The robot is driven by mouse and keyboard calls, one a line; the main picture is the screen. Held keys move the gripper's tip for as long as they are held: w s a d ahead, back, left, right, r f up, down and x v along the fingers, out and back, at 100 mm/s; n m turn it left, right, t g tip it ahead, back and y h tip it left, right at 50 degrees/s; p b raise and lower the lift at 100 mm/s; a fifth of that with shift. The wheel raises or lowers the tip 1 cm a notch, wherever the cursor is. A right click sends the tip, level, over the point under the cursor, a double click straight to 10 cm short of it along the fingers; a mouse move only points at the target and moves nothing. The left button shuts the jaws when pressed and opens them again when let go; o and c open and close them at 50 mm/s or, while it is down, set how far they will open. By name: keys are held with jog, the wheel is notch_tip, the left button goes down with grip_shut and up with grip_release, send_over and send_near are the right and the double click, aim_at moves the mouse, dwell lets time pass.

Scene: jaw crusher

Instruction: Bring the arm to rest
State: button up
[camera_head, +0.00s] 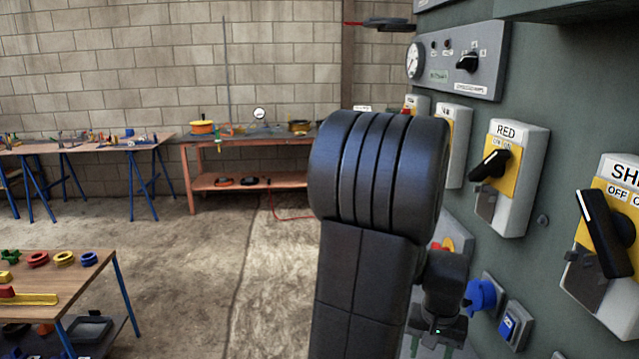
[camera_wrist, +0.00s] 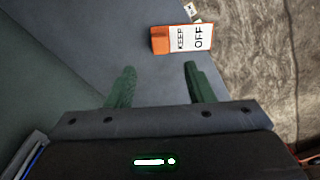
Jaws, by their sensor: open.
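My gripper (camera_wrist: 157,84) shows in the wrist view with its two green fingers apart and nothing between them. A grey-blue flat surface (camera_wrist: 150,75) lies beyond the fingers. In the head view my dark arm stands raised in the middle, close to the grey-green machine panel (camera_head: 560,110). The wrist, with a small green light, hangs at the lower right of the arm, in front of the panel's lower part. The fingers are mostly hidden or cut off in that view.
Rotary switches, one marked RED (camera_head: 507,175), and blue sockets (camera_head: 481,296) stick out of the panel. A wooden table (camera_head: 85,283) with coloured rings stands left. Floor between is clear.

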jog(key=f, duration=0.4)
jog(key=f+b, duration=0.1)
jog(key=f, duration=0.4)
jog(key=shift+w+d+f, duration=0.1)
jog(key=shift+w+f, duration=0.1)
jog(key=shift+r, duration=0.25)
jog(key=shift+f, duration=0.15)
